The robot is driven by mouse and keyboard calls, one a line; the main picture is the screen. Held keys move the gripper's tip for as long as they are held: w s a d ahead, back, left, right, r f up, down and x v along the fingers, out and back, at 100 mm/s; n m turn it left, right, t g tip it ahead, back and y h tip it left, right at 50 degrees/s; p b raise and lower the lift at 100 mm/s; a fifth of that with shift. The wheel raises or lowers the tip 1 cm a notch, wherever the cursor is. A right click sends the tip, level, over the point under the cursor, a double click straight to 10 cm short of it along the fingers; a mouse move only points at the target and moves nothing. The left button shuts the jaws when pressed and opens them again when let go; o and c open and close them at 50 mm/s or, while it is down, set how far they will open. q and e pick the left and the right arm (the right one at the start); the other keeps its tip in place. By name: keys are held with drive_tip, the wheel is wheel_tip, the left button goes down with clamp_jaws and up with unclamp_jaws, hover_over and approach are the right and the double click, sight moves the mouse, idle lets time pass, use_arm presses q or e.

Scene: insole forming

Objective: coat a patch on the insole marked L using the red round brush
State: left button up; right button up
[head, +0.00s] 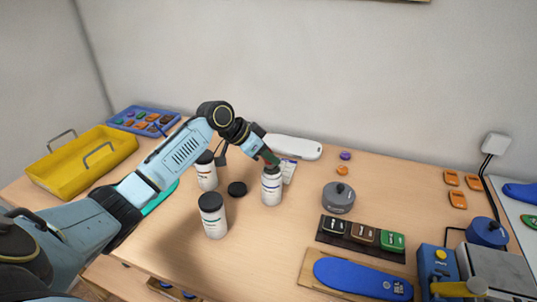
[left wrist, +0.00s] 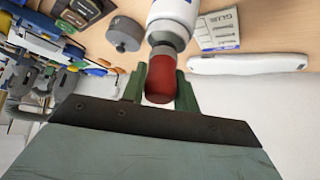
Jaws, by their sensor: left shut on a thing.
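My left gripper (head: 269,160) is shut on the red round brush (left wrist: 160,80). The brush points down into the open mouth of a white bottle (head: 271,188), and its tip is hidden inside. The same bottle shows at the top of the left wrist view (left wrist: 173,12). A blue insole (head: 350,275) lies on a wooden board (head: 309,270) at the front right. I cannot read a mark on it. My right gripper is not in view.
Two capped bottles (head: 212,216) (head: 206,172) and a loose black cap (head: 237,189) stand left of the open bottle. A glue card (head: 289,171) lies behind it. A grey pot (head: 338,197) and a block tray (head: 360,236) sit between bottle and insole. A yellow tray (head: 82,163) stands left.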

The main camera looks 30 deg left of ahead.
use_arm(q)
drive_tip(key=shift+f, duration=0.75)
idle(1.0)
wheel_tip(320, 180, up, 7)
drive_tip(key=p, duration=0.7)
drive_tip(key=shift+r, duration=0.1)
idle(0.7)
